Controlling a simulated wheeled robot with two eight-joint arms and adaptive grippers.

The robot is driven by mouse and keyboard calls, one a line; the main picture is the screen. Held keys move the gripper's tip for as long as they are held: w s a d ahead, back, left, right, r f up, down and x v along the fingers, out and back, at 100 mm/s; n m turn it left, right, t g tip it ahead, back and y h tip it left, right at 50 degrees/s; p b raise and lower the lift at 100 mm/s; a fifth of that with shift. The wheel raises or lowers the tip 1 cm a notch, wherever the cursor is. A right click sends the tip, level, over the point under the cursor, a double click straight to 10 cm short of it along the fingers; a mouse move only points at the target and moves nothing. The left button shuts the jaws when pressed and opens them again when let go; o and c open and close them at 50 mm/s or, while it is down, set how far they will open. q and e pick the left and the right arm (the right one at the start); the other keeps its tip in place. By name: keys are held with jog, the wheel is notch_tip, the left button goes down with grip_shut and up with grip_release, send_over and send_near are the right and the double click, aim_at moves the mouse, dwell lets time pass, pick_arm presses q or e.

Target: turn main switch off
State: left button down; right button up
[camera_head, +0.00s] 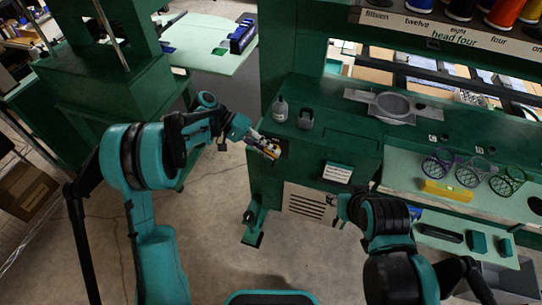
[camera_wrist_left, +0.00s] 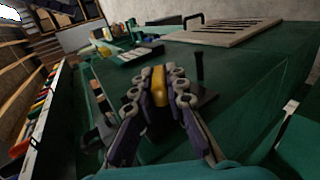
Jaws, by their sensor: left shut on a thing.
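My left gripper (camera_head: 266,148) is at the corner of the green machine, by a dark plate on its front. In the left wrist view my left gripper (camera_wrist_left: 158,88) is shut on a yellow switch handle (camera_wrist_left: 158,86), with one finger on each side. The fingers hide part of the handle, and its off or on marking cannot be read. A dark base (camera_wrist_left: 203,100) with a black upright peg shows just beside it. My right gripper (camera_head: 343,207) is low in front of the machine, mostly hidden by its own arm, and I cannot tell whether it is open.
Floor is free between my arms.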

pick_arm(q)
jog(key=h+b, duration=0.2)
jog(key=f+g+h+b, duration=0.1)
jog(key=h+b, duration=0.1)
jog(key=shift+a+b, duration=0.1)
jog(key=shift+b, duration=0.2)
jog(key=shift+r+g+h+b, duration=0.1)
jog(key=shift+g+h+b, duration=0.4)
jog(key=shift+h+b, duration=0.7)
jog(key=c, duration=1.5)
grip_release()
jog(key=shift+c, duration=0.2)
jog(key=shift+r, duration=0.1)
